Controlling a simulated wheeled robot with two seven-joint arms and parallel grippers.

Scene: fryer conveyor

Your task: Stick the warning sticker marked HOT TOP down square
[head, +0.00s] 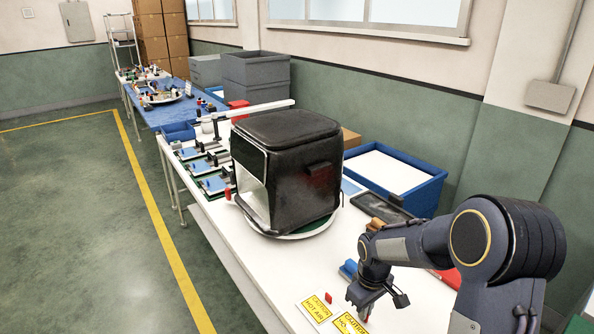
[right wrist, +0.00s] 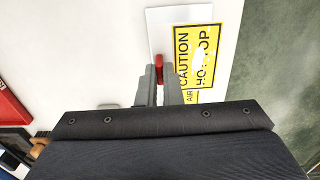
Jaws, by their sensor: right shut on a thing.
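The HOT TOP sticker, a yellow label with black CAUTION lettering, shows at the bottom of the head view (head: 350,323), partly cut off, and in the right wrist view (right wrist: 206,58). A red tab (right wrist: 159,66) is at its side. My right gripper (head: 366,308) points down beside the sticker. In the right wrist view its fingers (right wrist: 159,80) are shut on the red tab. A white card (right wrist: 172,20) shows next to the label. The black fryer (head: 285,165) stands upright on a round white plate (head: 300,232), apart from the gripper. My left gripper is out of view.
A second yellow sticker, HOT AIR (head: 317,307), lies left of the gripper with a red tab (head: 328,297) beside it. A blue tray (head: 435,192) and a dark flat item (head: 382,207) lie behind. The white table (head: 275,275) is clear in front of the fryer.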

